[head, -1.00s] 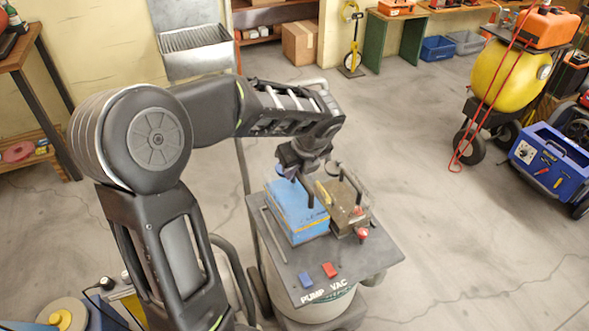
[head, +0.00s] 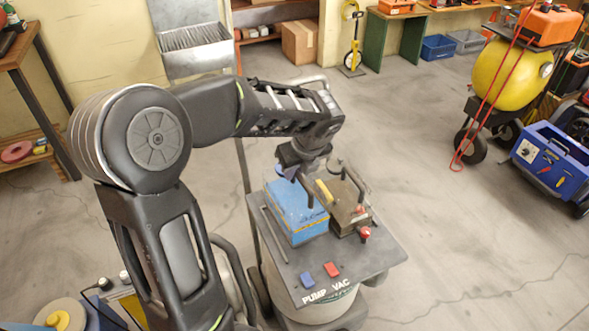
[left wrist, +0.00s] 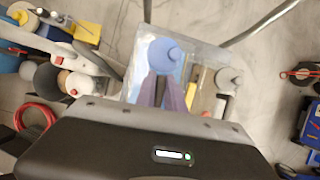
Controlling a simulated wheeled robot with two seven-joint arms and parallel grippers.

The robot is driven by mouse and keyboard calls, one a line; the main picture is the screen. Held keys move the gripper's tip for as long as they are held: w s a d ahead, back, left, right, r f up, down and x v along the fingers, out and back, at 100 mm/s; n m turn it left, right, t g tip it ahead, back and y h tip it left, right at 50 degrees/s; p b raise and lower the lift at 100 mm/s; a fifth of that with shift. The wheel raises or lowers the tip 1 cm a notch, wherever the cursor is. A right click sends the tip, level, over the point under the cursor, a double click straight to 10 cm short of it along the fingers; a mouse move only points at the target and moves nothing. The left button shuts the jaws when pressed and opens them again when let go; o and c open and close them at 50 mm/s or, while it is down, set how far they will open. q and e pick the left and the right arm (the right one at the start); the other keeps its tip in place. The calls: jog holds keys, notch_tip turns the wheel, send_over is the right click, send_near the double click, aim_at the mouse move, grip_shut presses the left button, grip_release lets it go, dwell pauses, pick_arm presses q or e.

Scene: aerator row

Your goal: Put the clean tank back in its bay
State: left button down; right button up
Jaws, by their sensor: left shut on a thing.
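The clean tank (head: 295,213) is a clear box with a blue body. It sits at the left of the dark top of the pump vac cart (head: 365,262); whether it is fully seated in its bay I cannot tell. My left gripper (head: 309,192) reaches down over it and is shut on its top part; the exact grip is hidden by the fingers. In the left wrist view the fingers (left wrist: 163,92) lie over the tank beside its round blue cap (left wrist: 164,52). A brown tank (head: 348,207) stands close on its right. My right gripper is out of view.
A red knob (head: 365,234) sits by the brown tank. A yellow compressor (head: 510,75) and blue toolbox (head: 555,155) stand at right. Floor right of the cart is open.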

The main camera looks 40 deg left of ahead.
aim_at(300, 176)
pick_arm(q)
jog(key=shift+w+f+b, duration=0.1)
jog(key=shift+f+b, duration=1.45)
jog(key=shift+f, duration=0.15)
jog(key=shift+a+p, duration=0.15)
jog(key=shift+p, duration=0.3)
dwell(0.6)
jog(key=shift+f+b, duration=0.6)
jog(key=shift+f, duration=0.4)
dwell(0.7)
jog(key=c, duration=1.4)
grip_release()
jog(key=shift+o, duration=0.3)
jog(key=shift+f, duration=0.2)
jog(key=shift+v, duration=4.05)
